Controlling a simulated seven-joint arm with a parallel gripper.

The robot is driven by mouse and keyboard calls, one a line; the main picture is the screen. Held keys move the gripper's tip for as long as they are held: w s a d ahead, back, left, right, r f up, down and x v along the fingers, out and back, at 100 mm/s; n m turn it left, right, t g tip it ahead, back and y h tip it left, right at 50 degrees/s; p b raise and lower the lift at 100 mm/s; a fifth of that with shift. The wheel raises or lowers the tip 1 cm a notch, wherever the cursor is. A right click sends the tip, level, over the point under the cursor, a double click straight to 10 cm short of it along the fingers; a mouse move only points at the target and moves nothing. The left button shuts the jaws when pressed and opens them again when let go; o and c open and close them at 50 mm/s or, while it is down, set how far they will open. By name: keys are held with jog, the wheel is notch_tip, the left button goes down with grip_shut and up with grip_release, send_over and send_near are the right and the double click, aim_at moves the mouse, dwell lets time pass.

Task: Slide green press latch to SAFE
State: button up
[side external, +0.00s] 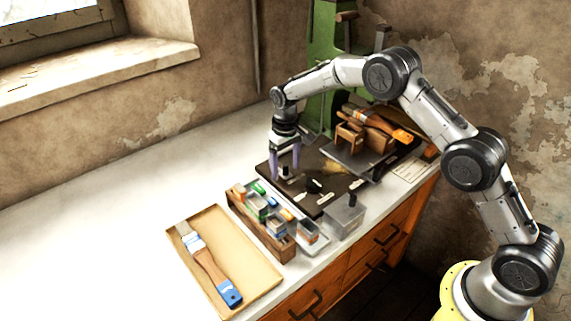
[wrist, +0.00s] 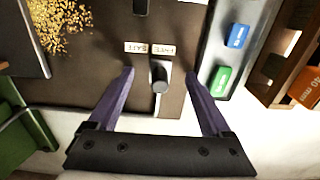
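The green press (side external: 320,75) stands at the back, with a dark base plate (side external: 262,170) in front of it. A dark upright latch knob (wrist: 159,78) stands on the plate in the wrist view, close to two small pale labels (wrist: 150,48). The label text is upside down and too small to read surely; one may say SAFE. My gripper (wrist: 160,75) is open, with its two purple fingers on either side of the knob and visible gaps on both sides. In the side view my gripper (side external: 286,173) points down, low over the plate's left part.
A wooden rack (side external: 260,228) with coloured blocks and a tray (side external: 212,285) holding a brush (side external: 207,264) are in front. A metal box (side external: 345,215) stands at the plate's right. Brass shavings (wrist: 60,22) lie on the plate. The white bench (side external: 110,235) is clear to the left.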

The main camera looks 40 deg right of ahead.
grip_shut()
jog(key=shift+d, duration=1.5)
jog(key=shift+o, duration=1.4)
grip_release()
notch_tip(320, 180, up, 8)
jog(key=shift+r, duration=0.1)
